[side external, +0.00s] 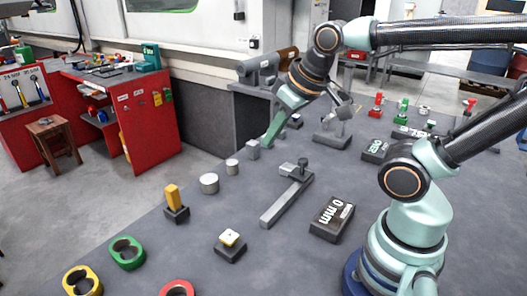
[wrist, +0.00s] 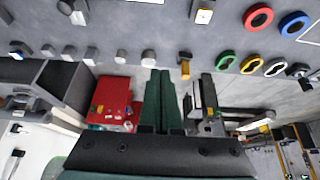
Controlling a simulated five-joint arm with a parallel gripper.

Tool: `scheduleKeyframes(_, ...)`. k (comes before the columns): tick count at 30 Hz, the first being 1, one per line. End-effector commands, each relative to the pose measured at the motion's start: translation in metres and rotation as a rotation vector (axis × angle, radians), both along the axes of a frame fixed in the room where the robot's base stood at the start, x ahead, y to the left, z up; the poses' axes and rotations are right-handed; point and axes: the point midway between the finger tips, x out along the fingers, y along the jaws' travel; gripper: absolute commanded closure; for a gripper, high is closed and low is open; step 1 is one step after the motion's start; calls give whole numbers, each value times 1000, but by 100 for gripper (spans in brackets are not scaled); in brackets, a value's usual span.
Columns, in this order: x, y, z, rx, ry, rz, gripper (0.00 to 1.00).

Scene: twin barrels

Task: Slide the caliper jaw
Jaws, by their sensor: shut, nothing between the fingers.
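The caliper is a grey bar (side external: 285,203) lying flat on the dark table in the side view. Its sliding jaw (side external: 293,169) is a grey block with a black knob (side external: 303,163), at the bar's far end. A box reading "0 mm" (side external: 332,217) lies to its right. My gripper (side external: 266,141) is beyond and up-left of the caliper, apart from it, with green fingers pointing down. In the wrist view, my gripper (wrist: 161,72) has its fingers together with nothing between them. I cannot make out the caliper in the wrist view.
A small grey block (side external: 253,150) and pale cylinders (side external: 209,184) stand near my fingertips. A yellow post (side external: 173,198), a button box (side external: 230,244) and coloured rings (side external: 126,252) lie nearer. The table between caliper and cylinders is clear.

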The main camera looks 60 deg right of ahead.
Motion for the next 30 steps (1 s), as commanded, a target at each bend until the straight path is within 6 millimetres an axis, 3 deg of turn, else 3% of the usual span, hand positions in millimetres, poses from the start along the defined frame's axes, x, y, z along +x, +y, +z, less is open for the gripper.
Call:
scheduleKeyframes(14,0,0,0,0,1,1,100)
scheduleKeyframes(18,2,-3,0,-1,10,-10,50)
scheduleKeyframes(20,5,-10,0,-3,29,-26,31)
scheduleKeyframes(23,12,-29,0,-4,82,-81,31)
scheduleKeyframes(30,32,-102,-12,20,261,-254,31)
